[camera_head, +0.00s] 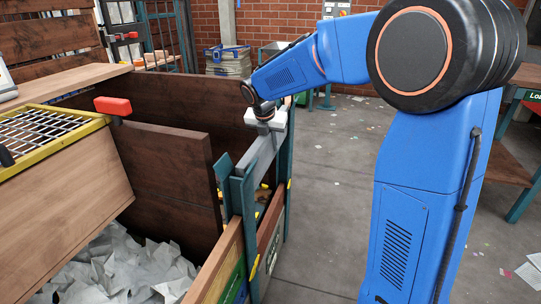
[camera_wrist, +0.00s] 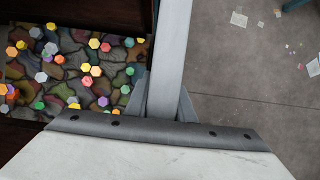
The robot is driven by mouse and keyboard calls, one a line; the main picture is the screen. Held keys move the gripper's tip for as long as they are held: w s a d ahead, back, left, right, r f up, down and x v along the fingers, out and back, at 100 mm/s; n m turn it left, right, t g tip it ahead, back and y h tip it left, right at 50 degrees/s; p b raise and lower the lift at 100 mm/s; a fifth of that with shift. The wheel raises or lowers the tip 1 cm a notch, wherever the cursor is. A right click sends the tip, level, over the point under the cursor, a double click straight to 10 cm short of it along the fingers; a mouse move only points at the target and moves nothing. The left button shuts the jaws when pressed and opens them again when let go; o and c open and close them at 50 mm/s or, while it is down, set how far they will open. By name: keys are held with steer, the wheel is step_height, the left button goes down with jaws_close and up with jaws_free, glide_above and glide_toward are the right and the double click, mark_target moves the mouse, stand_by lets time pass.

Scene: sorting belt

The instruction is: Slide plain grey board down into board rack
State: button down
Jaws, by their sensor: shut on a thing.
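The plain grey board (camera_head: 262,153) stands on edge, lengthwise between the teal posts (camera_head: 243,208) of what looks like the board rack, on the bin's right side. An open gap shows under it, above the lower wooden side board (camera_head: 222,268). My gripper (camera_head: 266,126) is at the board's upper edge, towards its far part. In the wrist view, my gripper (camera_wrist: 162,100) is shut on the board, with one finger on each side of its long grey edge (camera_wrist: 170,45). The fingertips are partly hidden, and I cannot see how the board's far end meets its post.
Left of the board is a brown-walled bin (camera_head: 170,165) with crumpled pale sheets (camera_head: 125,268). Many coloured hexagonal pieces (camera_wrist: 95,70) lie left of the board in the wrist view. Open concrete floor (camera_head: 335,150) is to the right. A red-handled part (camera_head: 113,106) stands left.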

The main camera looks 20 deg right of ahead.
step_height(320, 180, up, 20)
stand_by(0.6)
steer(key=shift+d, duration=0.1)
